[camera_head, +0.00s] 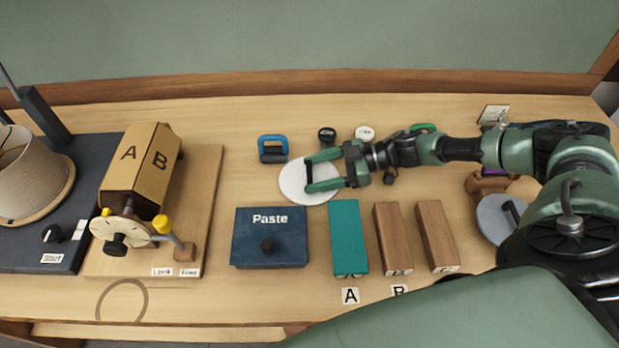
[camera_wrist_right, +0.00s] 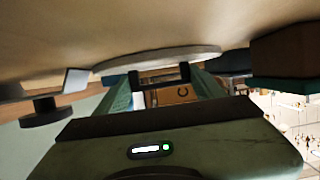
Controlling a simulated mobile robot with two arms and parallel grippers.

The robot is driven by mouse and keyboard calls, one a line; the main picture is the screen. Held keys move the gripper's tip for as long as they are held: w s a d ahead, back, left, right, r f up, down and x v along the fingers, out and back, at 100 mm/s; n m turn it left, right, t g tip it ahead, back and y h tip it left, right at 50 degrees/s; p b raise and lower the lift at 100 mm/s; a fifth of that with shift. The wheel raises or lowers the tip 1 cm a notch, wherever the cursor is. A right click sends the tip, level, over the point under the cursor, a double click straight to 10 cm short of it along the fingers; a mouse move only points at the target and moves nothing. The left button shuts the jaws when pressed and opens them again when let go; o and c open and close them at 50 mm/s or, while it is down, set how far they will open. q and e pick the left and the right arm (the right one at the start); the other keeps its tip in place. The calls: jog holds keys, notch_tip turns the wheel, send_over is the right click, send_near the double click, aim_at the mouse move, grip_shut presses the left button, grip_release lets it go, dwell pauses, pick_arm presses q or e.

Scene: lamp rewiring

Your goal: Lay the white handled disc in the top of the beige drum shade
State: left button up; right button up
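The white handled disc (camera_head: 296,191) is at the middle of the table, with its black handle (camera_head: 309,173) upward. My right gripper (camera_head: 310,174) reaches in from the right, its two green fingers at the two ends of the handle, closed on it. In the right wrist view the disc (camera_wrist_right: 160,60) shows edge-on, with the handle between the fingertips (camera_wrist_right: 160,76). I cannot tell whether the disc touches the table. The beige drum shade (camera_head: 30,180) stands at the far left on a dark base, partly cut off by the picture edge. My left gripper is not in view.
A cardboard box (camera_head: 140,170) marked A and B stands on a wooden board between shade and disc. Teal (camera_head: 348,238) and brown blocks (camera_head: 392,238) stand in front. Several small items lie behind.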

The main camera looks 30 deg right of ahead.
aim_at(316, 178)
jog(key=c, duration=0.5)
jog(key=shift+o, duration=0.2)
notch_tip(316, 178, up, 20)
jog(key=shift+p, duration=0.3)
